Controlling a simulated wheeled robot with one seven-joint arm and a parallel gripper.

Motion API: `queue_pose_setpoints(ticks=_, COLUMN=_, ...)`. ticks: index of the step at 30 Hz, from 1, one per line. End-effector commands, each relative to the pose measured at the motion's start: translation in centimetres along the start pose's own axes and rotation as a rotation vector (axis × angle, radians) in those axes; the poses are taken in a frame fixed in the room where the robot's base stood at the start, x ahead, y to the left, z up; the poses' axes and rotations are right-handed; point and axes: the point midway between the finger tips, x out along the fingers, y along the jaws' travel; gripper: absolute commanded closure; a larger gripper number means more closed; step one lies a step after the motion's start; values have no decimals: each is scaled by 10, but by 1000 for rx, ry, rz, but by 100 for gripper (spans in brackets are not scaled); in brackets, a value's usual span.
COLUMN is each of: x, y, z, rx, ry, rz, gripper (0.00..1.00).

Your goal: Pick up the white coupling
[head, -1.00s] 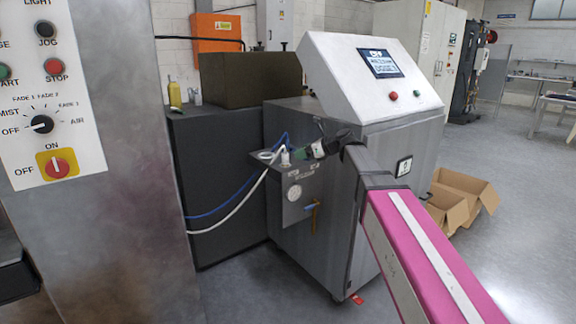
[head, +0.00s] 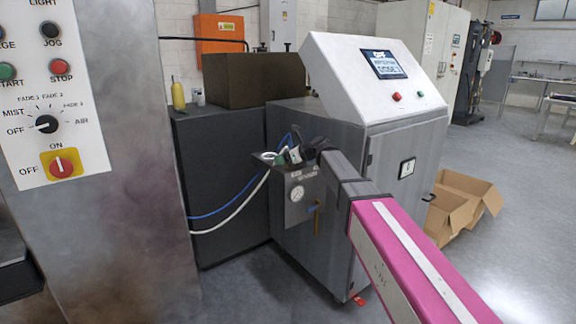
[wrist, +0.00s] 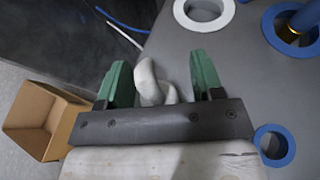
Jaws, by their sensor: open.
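The white coupling (wrist: 150,85) is a smooth, curved white piece in the wrist view. It stands between the two green fingers of my gripper (wrist: 159,66), closer to the left finger, with a gap to the right one. The fingers are apart and not clamped on it. Its lower end is hidden behind the dark gripper bar. In the head view my gripper (head: 282,157) is over the small grey shelf (head: 264,159) on the machine's front left, and it mostly hides the coupling there.
A white ring (wrist: 204,11) and blue rings (wrist: 274,145) are set in the shelf. A white hose (head: 232,221) and a blue hose (head: 225,207) hang left of the machine. A gauge (head: 298,194) sits below the shelf. Cardboard boxes (head: 462,205) lie on the floor at right.

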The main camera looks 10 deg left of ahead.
Motion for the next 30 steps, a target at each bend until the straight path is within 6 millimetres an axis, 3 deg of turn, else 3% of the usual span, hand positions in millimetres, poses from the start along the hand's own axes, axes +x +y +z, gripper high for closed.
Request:
queue_pose_setpoints(ticks=5, x=0, y=0, z=0, rx=0, ry=0, rz=-1, gripper=39)
queue_pose_setpoints(ticks=10, x=0, y=0, z=0, rx=0, ry=0, rz=-1, gripper=94)
queue_pose_setpoints(ticks=22, x=-2, y=0, z=3, rx=-1, ry=-1, rz=-1, gripper=96)
queue_pose_setpoints(ticks=30, x=-10, y=0, z=24, rx=-1, ry=-2, rz=-2, gripper=96)
